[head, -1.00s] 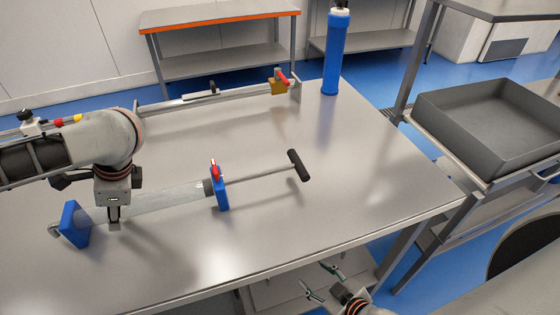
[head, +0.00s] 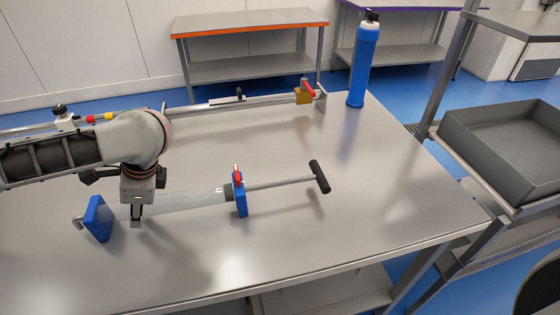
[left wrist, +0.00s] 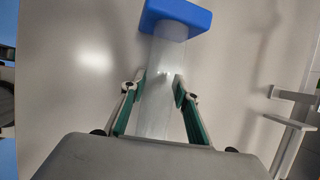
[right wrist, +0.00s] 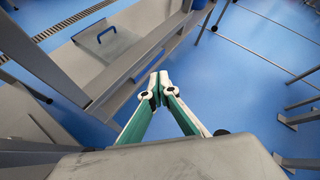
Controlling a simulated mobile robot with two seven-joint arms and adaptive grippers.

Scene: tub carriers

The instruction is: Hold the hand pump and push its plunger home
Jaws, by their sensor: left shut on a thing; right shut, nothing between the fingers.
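The hand pump lies along the table, its clear barrel (head: 185,199) between a blue end block (head: 98,218) at left and a blue collar (head: 240,199) with a red lever. The plunger rod (head: 280,183) sticks out to the right, ending in a black T-handle (head: 319,177). My left gripper (head: 137,214) is shut on the barrel near the left block. In the left wrist view its fingers (left wrist: 158,95) stand either side of the barrel (left wrist: 158,75). My right gripper (right wrist: 158,82) is shut and empty, over the blue floor in the right wrist view; the head view does not show it.
A rail fixture with a brass-coloured block (head: 304,97) runs along the table's back edge. A blue cylinder (head: 363,62) stands at the back right corner. A grey tub (head: 480,165) sits on a stand to the right. The table (head: 400,190) right of the handle is clear.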

